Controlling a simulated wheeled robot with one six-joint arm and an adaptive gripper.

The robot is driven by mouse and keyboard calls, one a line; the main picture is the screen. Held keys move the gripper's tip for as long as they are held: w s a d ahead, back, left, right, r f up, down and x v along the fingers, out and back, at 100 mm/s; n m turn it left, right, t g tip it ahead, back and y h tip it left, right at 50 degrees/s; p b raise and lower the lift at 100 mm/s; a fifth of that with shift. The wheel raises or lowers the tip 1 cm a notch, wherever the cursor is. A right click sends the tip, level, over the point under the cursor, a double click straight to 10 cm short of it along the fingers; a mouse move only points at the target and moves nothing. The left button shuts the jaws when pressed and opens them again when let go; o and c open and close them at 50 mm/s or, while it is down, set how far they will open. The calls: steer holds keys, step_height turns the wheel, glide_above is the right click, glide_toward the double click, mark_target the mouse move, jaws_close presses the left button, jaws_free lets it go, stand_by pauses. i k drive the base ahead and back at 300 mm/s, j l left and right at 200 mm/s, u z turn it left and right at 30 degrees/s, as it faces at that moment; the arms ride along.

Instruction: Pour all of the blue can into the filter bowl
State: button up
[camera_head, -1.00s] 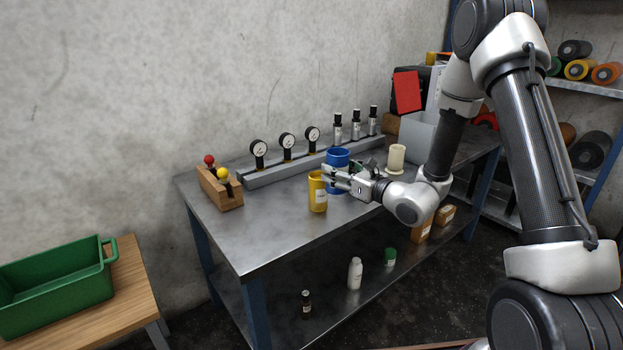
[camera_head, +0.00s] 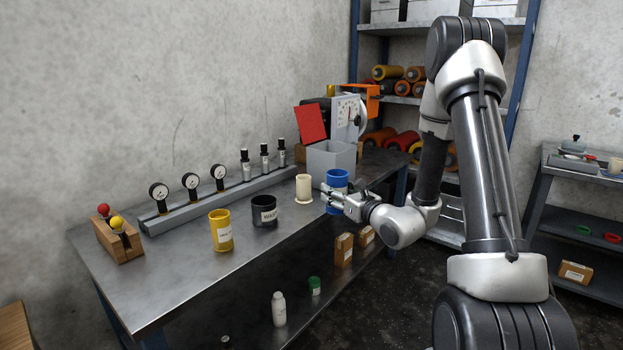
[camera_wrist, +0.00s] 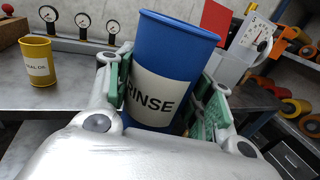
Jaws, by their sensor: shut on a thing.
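The blue can (camera_head: 337,180) is upright in my gripper (camera_head: 332,197), near the right end of the workbench. In the wrist view, the blue can (camera_wrist: 172,62) shows a white RINSE label between the green pads of my gripper (camera_wrist: 163,95). The can's inside is hidden, and I cannot tell whether its base touches the bench. A cream cylinder (camera_head: 303,188) on a flat round base stands just left of the can. A grey open-topped box (camera_head: 330,158) stands behind it. No thing is plainly marked as the filter bowl, so I cannot tell which it is.
A yellow can (camera_head: 221,232) and a black labelled pot (camera_head: 264,212) stand on the bench (camera_head: 185,275). Gauges (camera_head: 190,182) line the back, and a dial scale (camera_head: 348,112) stands at the far end. A wooden block (camera_head: 118,240) with knobs is at left. The front left bench is clear.

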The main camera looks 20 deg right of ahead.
mark_target(302, 182)
steer(key=i+l+z, duration=0.5)
steer(key=i, duration=0.45)
